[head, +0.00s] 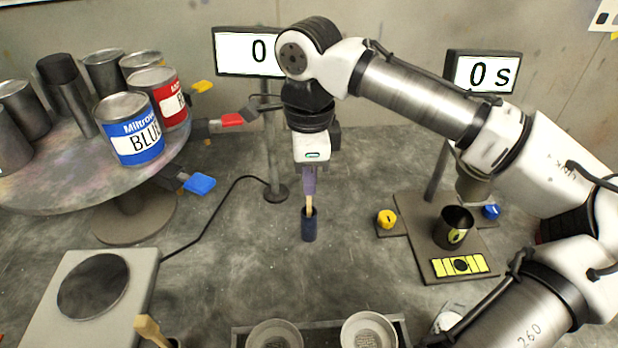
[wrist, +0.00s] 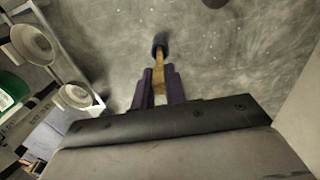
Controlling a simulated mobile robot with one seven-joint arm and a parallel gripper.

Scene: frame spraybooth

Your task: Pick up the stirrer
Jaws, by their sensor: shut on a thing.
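My gripper (head: 309,188) points down over the middle of the table. Its purple fingers are shut on a wooden stick, which I take to be the stirrer (head: 309,206). The stick's lower end meets a dark blue cylinder (head: 309,228); I cannot tell whether this is part of the stirrer or a holder around it, or whether it touches the table. In the wrist view the stick (wrist: 159,62) runs from between the fingers (wrist: 158,88) to the same dark end (wrist: 160,40). The fingers hide the stick's upper part.
A round stand (head: 60,190) with paint cans is at left. A display post (head: 272,150) stands close behind my gripper. A scale (head: 70,310), a wooden handle (head: 150,330) and a rack with bowls (head: 320,328) are in front. A dark cup (head: 453,228) stands on a plate at right.

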